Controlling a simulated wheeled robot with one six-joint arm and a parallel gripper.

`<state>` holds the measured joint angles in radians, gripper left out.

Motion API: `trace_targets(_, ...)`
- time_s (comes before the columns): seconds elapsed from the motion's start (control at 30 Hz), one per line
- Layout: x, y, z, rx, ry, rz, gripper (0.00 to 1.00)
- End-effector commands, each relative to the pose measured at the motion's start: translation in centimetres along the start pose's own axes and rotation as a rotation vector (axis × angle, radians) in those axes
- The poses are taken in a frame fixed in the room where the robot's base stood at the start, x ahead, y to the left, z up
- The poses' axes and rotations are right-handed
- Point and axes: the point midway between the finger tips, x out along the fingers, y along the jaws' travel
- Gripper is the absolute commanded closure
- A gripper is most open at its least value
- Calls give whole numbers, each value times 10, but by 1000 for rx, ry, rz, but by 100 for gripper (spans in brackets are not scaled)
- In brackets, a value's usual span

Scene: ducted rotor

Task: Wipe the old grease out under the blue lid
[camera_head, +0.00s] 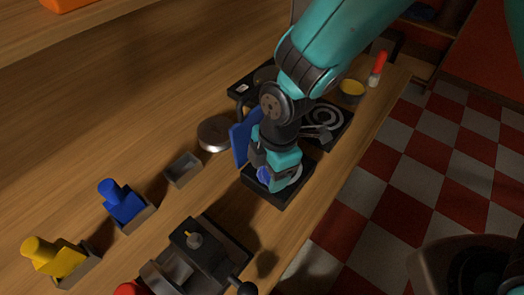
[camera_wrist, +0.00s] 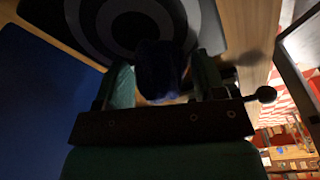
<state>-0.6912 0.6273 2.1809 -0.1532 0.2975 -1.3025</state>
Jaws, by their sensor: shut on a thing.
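The blue lid (camera_head: 241,140) stands raised at the back left of a black box (camera_head: 292,192) on the bench. It also fills the left of the wrist view (camera_wrist: 40,95). My gripper (camera_head: 266,172) is over this box, pointing down. My gripper hides most of the box's inside, so grease and contact cannot be made out.
An empty grey holder (camera_head: 183,170), a blue-knobbed block (camera_head: 122,203) and a yellow-knobbed block (camera_head: 57,258) stand left. A round metal tin (camera_head: 216,133) is behind. A black plate with rings (camera_head: 325,119), a yellow-filled cup (camera_head: 351,90) and a red-topped bottle (camera_head: 378,66) stand right.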

Motion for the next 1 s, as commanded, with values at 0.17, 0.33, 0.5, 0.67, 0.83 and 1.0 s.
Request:
trace_targets(0.17,-10,1,-6,2,1,1,59)
trace_targets(0.33,-36,1,-15,-8,1,-1,59)
trace_targets(0.5,-51,1,-18,-10,0,-1,59)
trace_targets(0.67,-65,1,-20,-9,0,-1,59)
trace_targets(0.83,-79,1,-22,-8,0,-1,59)
trace_targets(1.0,-82,1,-22,-7,0,-1,59)
